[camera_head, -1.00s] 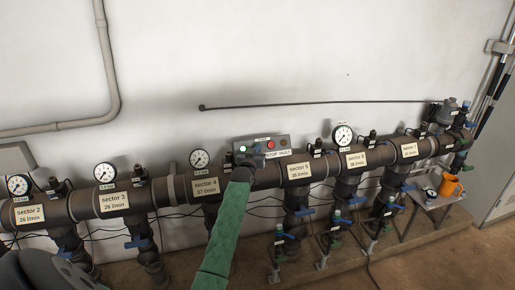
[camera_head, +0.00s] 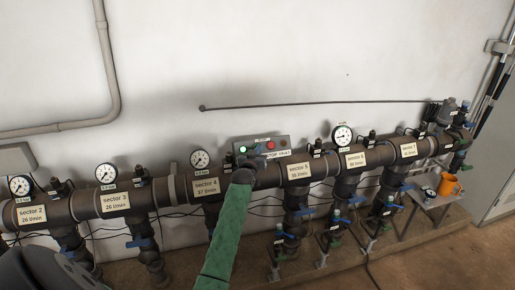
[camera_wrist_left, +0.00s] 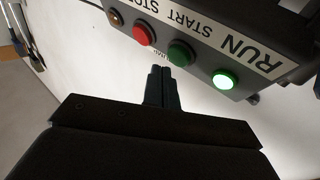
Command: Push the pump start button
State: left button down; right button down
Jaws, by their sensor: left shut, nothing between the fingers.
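The grey control box (camera_head: 283,142) is on the wall behind the pipe. In the left wrist view it appears upside down, with a green START button (camera_wrist_left: 181,52), a red STOP button (camera_wrist_left: 142,35), a brightly lit green RUN lamp (camera_wrist_left: 225,79) and a dark amber lamp (camera_wrist_left: 115,18). My left gripper (camera_wrist_left: 160,71) is shut and empty, its fingertips close to the START button, on its STOP side. I cannot tell whether they touch the box. In the head view my left gripper (camera_head: 256,153) covers part of the box front. My right gripper is not in view.
A thick dark pipe (camera_head: 155,194) with labelled sectors, gauges and blue-handled valves runs along the wall below the box. A small table (camera_head: 430,198) with an orange mug (camera_head: 448,185) stands at the right. The wall above is mostly clear.

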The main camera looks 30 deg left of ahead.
pick_arm(q)
jog(key=s+d+r+p, duration=0.2)
jog(key=d+p, duration=0.1)
jog(key=shift+s+d+r, duration=0.1)
jog(key=shift+s+r, duration=0.15)
jog(key=shift+s, duration=0.15)
jog(key=shift+f, duration=0.15)
dwell(0.6)
